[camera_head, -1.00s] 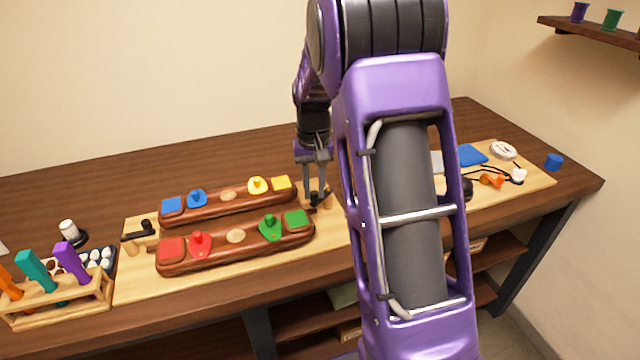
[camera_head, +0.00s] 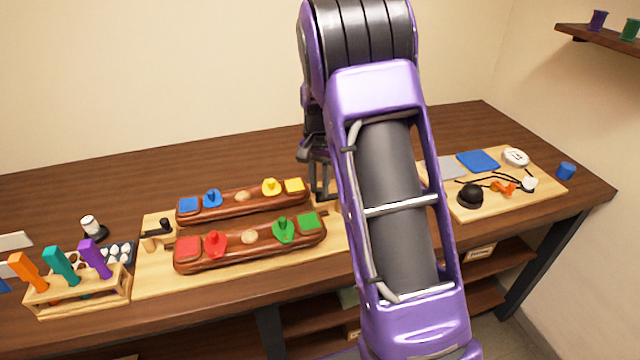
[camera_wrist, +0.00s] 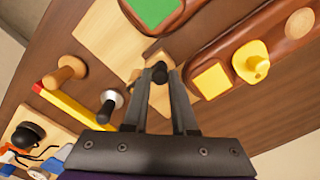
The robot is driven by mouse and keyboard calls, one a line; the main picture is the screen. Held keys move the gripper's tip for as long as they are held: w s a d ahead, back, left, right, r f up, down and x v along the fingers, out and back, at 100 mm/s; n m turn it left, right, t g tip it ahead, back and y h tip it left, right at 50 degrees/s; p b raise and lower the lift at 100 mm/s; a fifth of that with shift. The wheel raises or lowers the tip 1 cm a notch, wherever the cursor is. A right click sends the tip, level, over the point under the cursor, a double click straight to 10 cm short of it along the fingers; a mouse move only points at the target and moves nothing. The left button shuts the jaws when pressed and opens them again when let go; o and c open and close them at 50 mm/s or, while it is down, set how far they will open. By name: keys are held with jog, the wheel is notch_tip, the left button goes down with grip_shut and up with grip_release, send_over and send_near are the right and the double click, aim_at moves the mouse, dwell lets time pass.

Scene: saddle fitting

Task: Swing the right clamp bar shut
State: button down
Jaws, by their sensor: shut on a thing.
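My gripper (camera_wrist: 160,80) is shut on a small black knob (camera_wrist: 159,72), which shows between the fingertips in the wrist view. I take it as the knob of the right clamp bar; the bar itself is mostly hidden. A wooden block (camera_wrist: 153,54) is just beyond the knob. The front saddle (camera_head: 250,246), with red and green pads, and the back saddle (camera_head: 240,205), with blue and yellow pads, lie side by side on a pale board. In the head view my gripper (camera_head: 322,194) is at their right ends, partly hidden by my arm. The left clamp (camera_head: 158,231) is at their left ends.
A rack with orange, teal and purple handles (camera_head: 78,285) stands at the left. A second board at the right holds a black dome (camera_head: 470,195), cables and a blue pad (camera_head: 478,160). A wooden peg (camera_wrist: 64,75) stands near my gripper.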

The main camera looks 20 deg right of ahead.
aim_at(319, 189)
jog(key=shift+w+r, duration=0.1)
jog(key=c, duration=0.7)
grip_release()
notch_tip(319, 189, up, 17)
jog(key=shift+r, duration=0.15)
